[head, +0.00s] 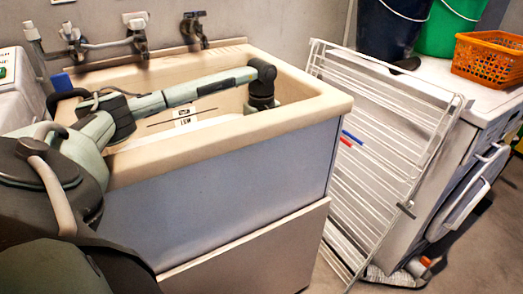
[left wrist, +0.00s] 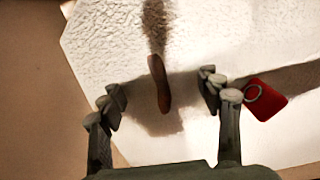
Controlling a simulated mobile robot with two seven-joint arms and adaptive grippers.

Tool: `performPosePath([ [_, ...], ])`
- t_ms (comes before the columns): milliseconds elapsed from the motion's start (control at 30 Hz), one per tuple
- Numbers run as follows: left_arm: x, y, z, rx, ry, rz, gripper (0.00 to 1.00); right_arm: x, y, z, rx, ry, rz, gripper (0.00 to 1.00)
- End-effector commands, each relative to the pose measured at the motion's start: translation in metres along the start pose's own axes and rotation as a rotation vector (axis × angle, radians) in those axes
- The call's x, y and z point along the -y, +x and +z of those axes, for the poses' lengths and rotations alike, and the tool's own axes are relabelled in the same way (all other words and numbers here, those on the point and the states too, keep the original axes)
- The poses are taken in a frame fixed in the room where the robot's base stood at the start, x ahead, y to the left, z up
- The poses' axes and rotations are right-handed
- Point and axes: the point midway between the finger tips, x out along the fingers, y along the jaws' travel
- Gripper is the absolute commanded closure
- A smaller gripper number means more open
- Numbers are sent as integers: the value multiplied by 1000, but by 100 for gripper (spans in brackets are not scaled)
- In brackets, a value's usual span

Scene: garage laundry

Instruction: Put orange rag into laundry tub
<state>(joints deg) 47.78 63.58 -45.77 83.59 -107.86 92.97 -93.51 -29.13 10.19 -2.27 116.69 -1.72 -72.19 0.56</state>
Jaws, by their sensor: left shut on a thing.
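The laundry tub (head: 330,105) is a beige basin on a blue-grey front. My left arm reaches across it, and my left gripper (head: 262,106) points down inside, partly hidden by the rim. In the left wrist view, the left gripper (left wrist: 161,92) has its fingers on either side of a narrow orange-brown piece (left wrist: 159,84), taken as the orange rag, which it holds. Finger contact is not clear there. A white textured surface (left wrist: 100,45) lies below, with dark shadows on it. My right gripper is not in view.
A red tag with a ring (left wrist: 268,100) lies right of the fingers. Taps (head: 136,40) line the wall behind the tub. A white drying rack (head: 385,150) leans between the tub and a white appliance (head: 490,110) bearing an orange basket (head: 487,60) and buckets.

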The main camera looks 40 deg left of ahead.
Motion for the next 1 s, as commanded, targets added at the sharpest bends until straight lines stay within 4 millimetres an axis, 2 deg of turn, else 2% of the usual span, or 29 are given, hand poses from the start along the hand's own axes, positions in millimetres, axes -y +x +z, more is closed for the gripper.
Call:
performPosePath([
  [267, 0, 2, 0, 0, 0, 1, 65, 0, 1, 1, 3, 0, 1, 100],
  [300, 0, 2, 0, 0, 0, 1, 35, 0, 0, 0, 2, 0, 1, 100],
  [467, 0, 2, 0, 0, 0, 1, 15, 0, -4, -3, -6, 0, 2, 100],
  [800, 0, 0, 0, 0, 0, 2, 15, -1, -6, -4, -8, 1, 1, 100],
  [900, -1, -8, 0, 0, 0, 5, 15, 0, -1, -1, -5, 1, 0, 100],
  [1000, -2, -25, 0, 0, 1, 7, 15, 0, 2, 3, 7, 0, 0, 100],
])
